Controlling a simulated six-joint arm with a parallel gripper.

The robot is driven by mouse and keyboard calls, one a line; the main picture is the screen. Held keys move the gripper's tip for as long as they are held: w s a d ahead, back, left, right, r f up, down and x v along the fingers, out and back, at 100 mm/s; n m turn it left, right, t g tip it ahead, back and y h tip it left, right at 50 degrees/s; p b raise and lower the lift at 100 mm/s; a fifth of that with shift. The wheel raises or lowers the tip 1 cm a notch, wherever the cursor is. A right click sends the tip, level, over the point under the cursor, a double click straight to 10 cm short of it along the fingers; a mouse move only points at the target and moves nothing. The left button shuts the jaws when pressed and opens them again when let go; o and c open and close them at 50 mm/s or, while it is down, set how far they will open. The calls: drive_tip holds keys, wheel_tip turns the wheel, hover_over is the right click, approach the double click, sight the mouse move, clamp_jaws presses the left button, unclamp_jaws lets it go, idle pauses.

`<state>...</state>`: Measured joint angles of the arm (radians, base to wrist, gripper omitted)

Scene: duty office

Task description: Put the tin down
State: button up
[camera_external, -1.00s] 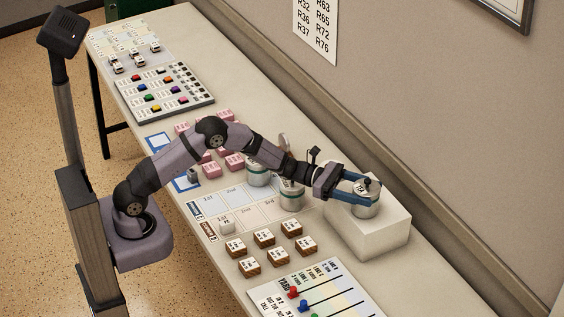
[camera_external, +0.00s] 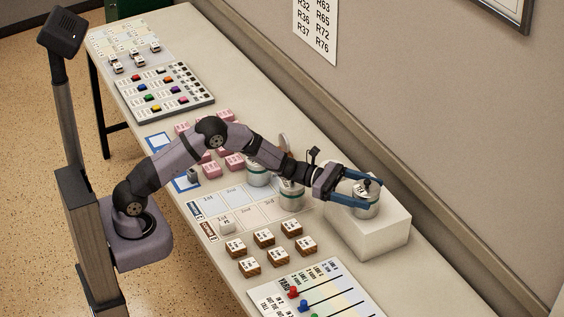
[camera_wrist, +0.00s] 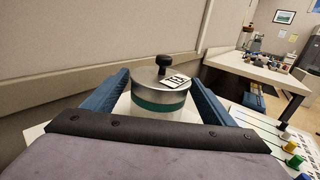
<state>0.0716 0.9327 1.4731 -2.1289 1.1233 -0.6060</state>
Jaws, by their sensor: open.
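The tin (camera_external: 366,200) is a silver can with a green band, a black knob on its lid and a small white label. It stands upright on top of a white block (camera_external: 372,243) at the right of the table. In the wrist view the tin (camera_wrist: 160,97) is between the two blue fingers, with a gap showing on each side. My gripper (camera_external: 369,190) is open around the tin. The tin's lower edge is partly hidden by the near finger.
Two similar tins, one of them here (camera_external: 291,195), stand left of the block under my forearm. Several brown-and-white blocks (camera_external: 264,238) and a board with coloured pegs (camera_external: 318,291) lie in front. The wall (camera_external: 450,130) is close behind.

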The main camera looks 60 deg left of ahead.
drive_tip(key=b+v, duration=0.2)
drive_tip(key=v, duration=1)
drive_tip(key=shift+b, duration=0.4)
